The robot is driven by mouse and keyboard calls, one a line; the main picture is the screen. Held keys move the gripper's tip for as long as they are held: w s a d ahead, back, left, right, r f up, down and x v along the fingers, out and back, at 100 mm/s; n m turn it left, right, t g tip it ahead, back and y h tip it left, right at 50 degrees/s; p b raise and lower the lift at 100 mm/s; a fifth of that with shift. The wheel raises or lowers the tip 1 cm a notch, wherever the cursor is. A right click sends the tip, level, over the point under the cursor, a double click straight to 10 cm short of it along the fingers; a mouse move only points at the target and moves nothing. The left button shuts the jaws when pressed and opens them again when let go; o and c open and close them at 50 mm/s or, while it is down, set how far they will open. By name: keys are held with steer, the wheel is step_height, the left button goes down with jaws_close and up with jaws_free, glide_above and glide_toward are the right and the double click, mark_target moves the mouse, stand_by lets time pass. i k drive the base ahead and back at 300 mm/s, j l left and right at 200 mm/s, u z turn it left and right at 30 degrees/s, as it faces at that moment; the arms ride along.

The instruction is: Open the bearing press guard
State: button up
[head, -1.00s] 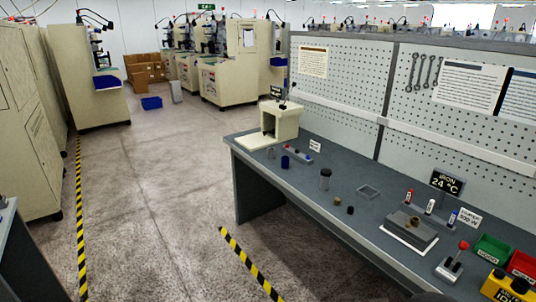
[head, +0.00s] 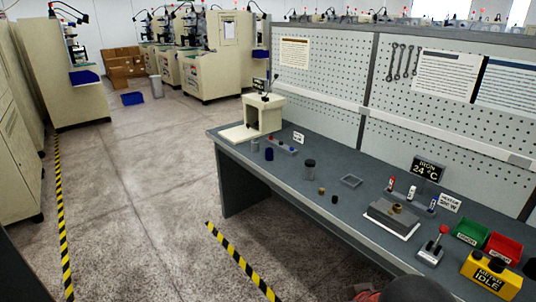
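A cream box-shaped machine (head: 264,115) with a dark opening low in front stands at the far left end of the workbench. I cannot make out a separate guard, or whether one is open or shut. My gripper is not in view; dark and red rounded parts at the bottom edge seem to be my own arm.
Open floor (head: 150,190) lies left.

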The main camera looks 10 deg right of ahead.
mark_target(256, 125)
steer(key=i+j+z, duration=0.35)
steer(key=j, duration=0.4)
steer(key=i+j+z, duration=0.15)
steer(key=i+j, duration=0.15)
steer(key=j, duration=0.1)
